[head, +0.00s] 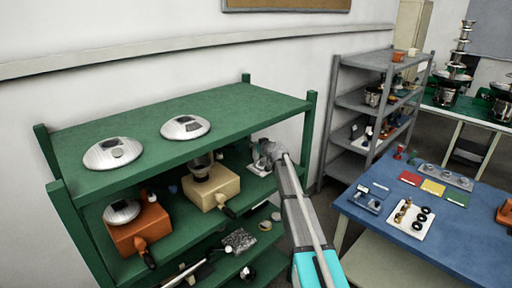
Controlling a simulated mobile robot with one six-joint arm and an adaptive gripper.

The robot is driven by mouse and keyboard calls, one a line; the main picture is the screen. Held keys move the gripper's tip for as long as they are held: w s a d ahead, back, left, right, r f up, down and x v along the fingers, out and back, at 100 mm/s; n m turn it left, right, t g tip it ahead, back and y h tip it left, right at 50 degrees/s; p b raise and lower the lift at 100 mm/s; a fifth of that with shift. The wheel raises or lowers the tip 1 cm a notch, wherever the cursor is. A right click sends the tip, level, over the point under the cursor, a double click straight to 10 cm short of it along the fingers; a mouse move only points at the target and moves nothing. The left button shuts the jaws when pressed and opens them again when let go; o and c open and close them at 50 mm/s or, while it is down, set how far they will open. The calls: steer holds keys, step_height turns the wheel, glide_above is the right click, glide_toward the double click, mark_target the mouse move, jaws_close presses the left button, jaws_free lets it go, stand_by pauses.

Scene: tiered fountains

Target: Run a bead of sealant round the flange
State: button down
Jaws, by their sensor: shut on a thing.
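My arm reaches from the bottom of the head view to the right end of the green shelf unit. My gripper (262,160) is at its far end, small and partly hidden by the wrist, by the middle shelf. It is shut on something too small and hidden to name. I cannot pick out a sealant tube or a bead. No part is clearly the flange. Two round silver discs (113,152) (186,127) lie on the top shelf. A tan box (211,190) with a dark round part on it stands left of my gripper.
An orange box (138,230) with a silver disc stands on the green shelf (270,103). The blue table (430,242) at right holds a white tray (410,220) with rings and coloured cards. A grey rack (345,125) stands behind; tiered fountains (456,75) are at back right.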

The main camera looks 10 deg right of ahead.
steer(key=shift+w+d, duration=0.2)
steer(key=shift+w, duration=0.35)
stand_by(0.4)
steer(key=shift+w+d, duration=0.15)
steer(key=shift+w, duration=0.05)
steer(key=shift+w+d, duration=0.25)
steer(key=shift+d, duration=0.05)
stand_by(0.5)
steer(key=shift+w+d, duration=0.2)
steer(key=shift+d, duration=0.05)
